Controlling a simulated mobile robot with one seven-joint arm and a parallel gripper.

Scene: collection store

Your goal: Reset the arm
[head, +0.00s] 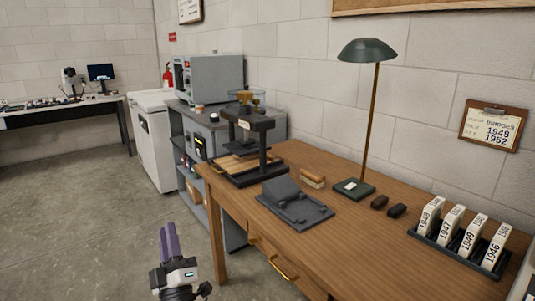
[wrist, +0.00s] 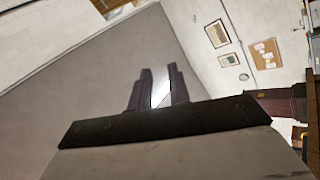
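My gripper (head: 167,227) is raised over open floor at the lower middle of the head view, left of the wooden desk. Its two purple fingers point upward. In the wrist view the fingers of my gripper (wrist: 160,72) stand apart with a narrow bright gap and nothing held between them. Most of my arm is out of view below.
The wooden desk (head: 330,238) is at the right, with a drawer handle (head: 284,268), green lamp (head: 366,50), dark grey device (head: 293,200), black press (head: 253,130) and rack of numbered tabs (head: 460,258). A white chest (head: 155,140) stands behind. The floor (head: 80,215) at left is clear.

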